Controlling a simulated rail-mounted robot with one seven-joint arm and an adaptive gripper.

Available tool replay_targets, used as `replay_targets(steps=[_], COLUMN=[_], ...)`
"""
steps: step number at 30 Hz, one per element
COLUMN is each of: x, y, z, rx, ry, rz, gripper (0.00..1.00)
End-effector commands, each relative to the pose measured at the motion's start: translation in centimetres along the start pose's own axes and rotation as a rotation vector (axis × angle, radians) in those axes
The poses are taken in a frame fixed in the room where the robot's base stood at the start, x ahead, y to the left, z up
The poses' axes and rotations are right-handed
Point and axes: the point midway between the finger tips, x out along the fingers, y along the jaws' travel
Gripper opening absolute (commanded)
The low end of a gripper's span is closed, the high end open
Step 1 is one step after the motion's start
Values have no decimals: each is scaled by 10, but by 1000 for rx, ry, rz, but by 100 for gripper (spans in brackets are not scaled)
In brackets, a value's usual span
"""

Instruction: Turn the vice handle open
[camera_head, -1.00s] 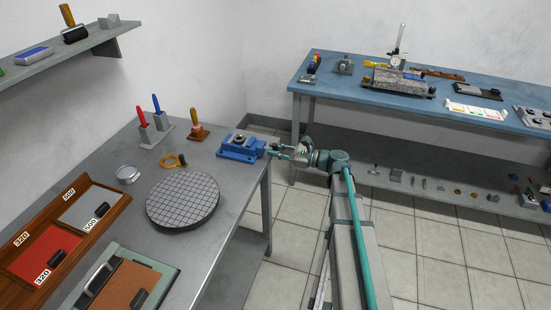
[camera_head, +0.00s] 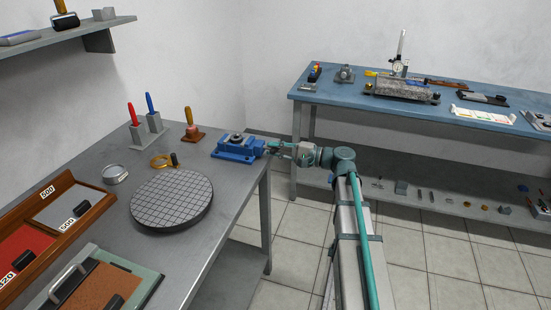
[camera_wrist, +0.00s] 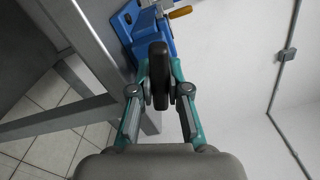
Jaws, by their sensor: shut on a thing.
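The blue vice (camera_head: 238,146) sits at the far right corner of the grey bench. It also shows at the top of the wrist view (camera_wrist: 152,28). Its handle appears in the wrist view as a dark elongated bar (camera_wrist: 159,76), standing in front of the blue body. My gripper (camera_head: 273,147) is at the vice's right end, just beyond the bench edge. In the wrist view my gripper (camera_wrist: 160,82) has one finger on each side of the dark handle and is shut on it. The fingers hide the handle in the head view.
A blue bench (camera_head: 440,104) stands at the back right. Tiled floor lies between.

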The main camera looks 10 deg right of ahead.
Motion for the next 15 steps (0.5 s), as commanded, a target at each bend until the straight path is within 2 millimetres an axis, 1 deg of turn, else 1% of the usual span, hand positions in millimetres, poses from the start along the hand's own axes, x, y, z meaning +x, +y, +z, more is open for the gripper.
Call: replay_targets(steps=[1, 6, 15], x=[0, 0, 0], y=[5, 4, 1], z=[-2, -1, 0], rx=[-41, -164, -293], ry=[0, 0, 0], rz=[0, 0, 1], gripper=[0, 0, 0])
